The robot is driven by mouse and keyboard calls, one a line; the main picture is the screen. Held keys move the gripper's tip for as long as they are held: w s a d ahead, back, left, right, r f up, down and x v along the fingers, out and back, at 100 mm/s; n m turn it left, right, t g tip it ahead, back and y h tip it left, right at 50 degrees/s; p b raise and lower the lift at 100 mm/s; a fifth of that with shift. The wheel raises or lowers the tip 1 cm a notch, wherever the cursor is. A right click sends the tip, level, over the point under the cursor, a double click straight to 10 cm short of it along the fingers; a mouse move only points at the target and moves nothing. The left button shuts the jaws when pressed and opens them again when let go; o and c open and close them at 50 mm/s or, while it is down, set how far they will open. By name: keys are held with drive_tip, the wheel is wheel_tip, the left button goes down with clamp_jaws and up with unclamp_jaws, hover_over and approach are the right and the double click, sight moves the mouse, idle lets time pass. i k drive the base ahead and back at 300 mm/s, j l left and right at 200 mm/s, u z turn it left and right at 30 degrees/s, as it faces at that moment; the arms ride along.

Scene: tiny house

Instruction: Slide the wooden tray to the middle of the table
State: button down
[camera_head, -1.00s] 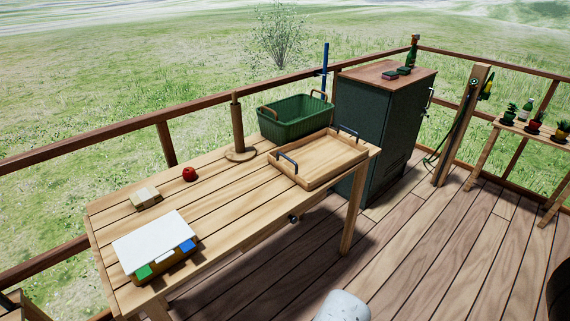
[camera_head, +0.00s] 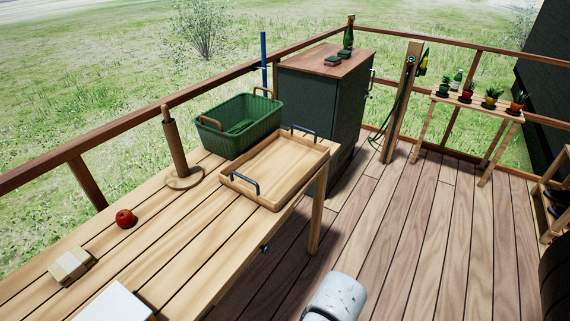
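The wooden tray (camera_head: 284,184) lies on the right end of the slatted wooden table (camera_head: 205,235), close to that end's edge. It is shallow and rectangular, empty, with a dark metal handle at its near-left side and another at its far-right side. My gripper is not in view. A white rounded part of my own arm (camera_head: 340,295) shows at the bottom, below and to the right of the table, apart from the tray.
A green basket (camera_head: 240,130) stands behind the tray, very close to it. A wooden paper-towel stand (camera_head: 177,150) is left of the tray. A red apple (camera_head: 125,219), a small block (camera_head: 71,266) and a white board (camera_head: 112,304) lie further left.

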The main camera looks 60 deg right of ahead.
sight(270, 173)
drive_tip(key=i+l+z, duration=0.15)
drive_tip(key=z, duration=0.3)
drive_tip(key=i+z, duration=0.2)
drive_tip(key=z, duration=0.2)
drive_tip(key=i+l+z, duration=0.1)
drive_tip(key=z, duration=0.35)
drive_tip(key=i+j+z, duration=0.1)
drive_tip(key=i+z, duration=0.3)
drive_tip(key=i+l+z, duration=0.15)
drive_tip(key=i+z, duration=0.25)
drive_tip(key=i+l+z, duration=0.1)
drive_tip(key=z, duration=0.25)
drive_tip(key=i+z, duration=0.4)
drive_tip(key=i, duration=0.45)
drive_tip(key=i+u, duration=0.15)
drive_tip(key=u, duration=0.2)
drive_tip(key=i+l+u, duration=0.1)
drive_tip(key=u, duration=0.25)
drive_tip(key=i+l+u, duration=0.1)
drive_tip(key=u, duration=0.25)
drive_tip(key=l+u, duration=0.15)
drive_tip(key=u, duration=0.25)
drive_tip(key=l+u, duration=0.15)
drive_tip(key=u, duration=0.3)
drive_tip(key=l+u, duration=0.15)
drive_tip(key=u, duration=0.25)
drive_tip(key=l+u, duration=0.2)
drive_tip(key=u, duration=0.2)
drive_tip(key=l+u, duration=0.15)
drive_tip(key=u, duration=0.3)
